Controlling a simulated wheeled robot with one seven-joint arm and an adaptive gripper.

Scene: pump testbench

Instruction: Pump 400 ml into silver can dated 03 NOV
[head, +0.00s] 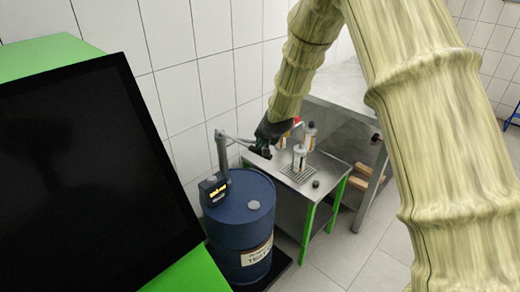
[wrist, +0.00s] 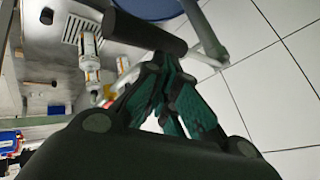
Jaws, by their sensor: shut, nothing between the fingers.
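The blue drum (head: 238,225) stands on the floor, with a dark pump unit that has a lit yellow display (head: 214,188) and a grey upright pipe (head: 222,155) on top. A white and silver can (head: 299,158) stands over a grate on the steel table; it also shows in the wrist view (wrist: 90,52). Another can (head: 311,135) stands behind it. Their dates are too small to read. My gripper (head: 262,150) is by the pump arm, left of the cans. In the wrist view its fingers (wrist: 168,62) are shut and empty, close to a dark bar (wrist: 150,30) on a grey pipe; contact is unclear.
The steel table (head: 318,178) has green legs and a small dark round object (head: 315,184) at its front. A larger steel bench (head: 345,85) stands behind. A big black screen (head: 90,170) in a green housing fills the left. The floor at front right is clear.

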